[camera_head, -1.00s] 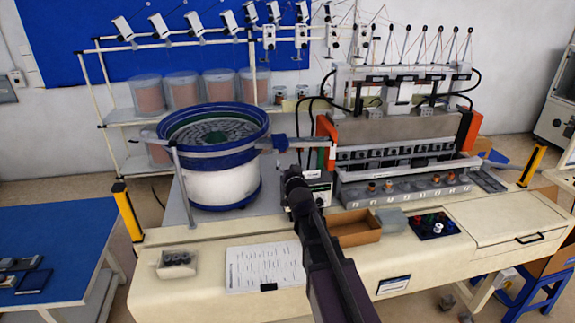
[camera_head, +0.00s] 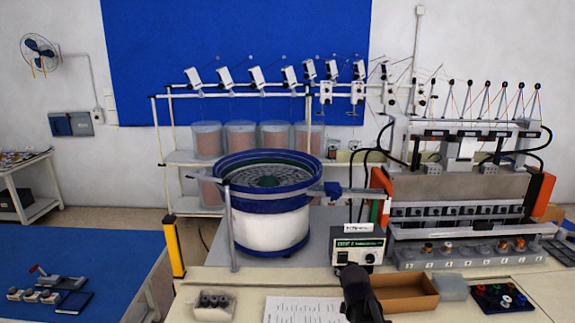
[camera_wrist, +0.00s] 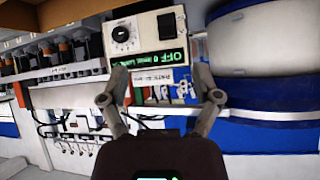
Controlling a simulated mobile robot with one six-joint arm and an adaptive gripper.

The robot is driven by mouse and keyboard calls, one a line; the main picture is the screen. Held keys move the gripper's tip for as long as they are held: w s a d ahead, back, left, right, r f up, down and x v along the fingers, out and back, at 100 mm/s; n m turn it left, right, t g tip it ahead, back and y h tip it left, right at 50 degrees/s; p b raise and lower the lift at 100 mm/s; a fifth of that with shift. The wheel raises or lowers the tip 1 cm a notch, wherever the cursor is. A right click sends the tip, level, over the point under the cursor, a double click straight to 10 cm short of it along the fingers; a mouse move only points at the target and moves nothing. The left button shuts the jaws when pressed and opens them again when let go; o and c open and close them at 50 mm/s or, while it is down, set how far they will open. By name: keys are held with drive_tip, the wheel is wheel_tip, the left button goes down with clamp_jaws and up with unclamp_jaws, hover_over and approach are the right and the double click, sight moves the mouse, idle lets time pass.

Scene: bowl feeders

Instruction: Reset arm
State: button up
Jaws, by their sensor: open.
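My gripper (camera_wrist: 160,92) shows in the wrist view with its two grey fingers spread apart and nothing between them. Behind the fingers is a control box (camera_wrist: 145,40) with a dial and a green display. In the head view only a dark part of my arm shows at the bottom, in front of the control box (camera_head: 358,250); the fingertips are hard to make out there. The blue and white bowl feeder (camera_head: 268,205) stands to the left of the box and also fills the right of the wrist view (camera_wrist: 265,45).
A cardboard tray (camera_head: 400,292), a grey block (camera_head: 452,287) and a dark tray of coloured parts (camera_head: 500,297) lie on the bench at right. A yellow post (camera_head: 173,247) stands at the bench's left. A blue table (camera_head: 90,245) is farther left.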

drive_tip(key=s+a+f+n+g+b, duration=0.1)
drive_tip(key=s+f+g+b, duration=0.2)
drive_tip(key=s, duration=0.7)
drive_tip(key=s+a+f+n+g+y+b, duration=0.1)
drive_tip(key=s+f+g+b, duration=0.2)
drive_tip(key=s+f+g, duration=0.4)
drive_tip(key=s+f, duration=0.3)
drive_tip(key=f, duration=0.1)
drive_tip(key=shift+s+a+f+n+y, duration=0.15)
drive_tip(key=shift+s+f+n+y, duration=0.15)
drive_tip(key=shift+s+n, duration=0.1)
drive_tip(key=shift+w, duration=0.1)
idle(0.8)
drive_tip(key=c, duration=0.3)
drive_tip(key=shift+c, duration=0.2)
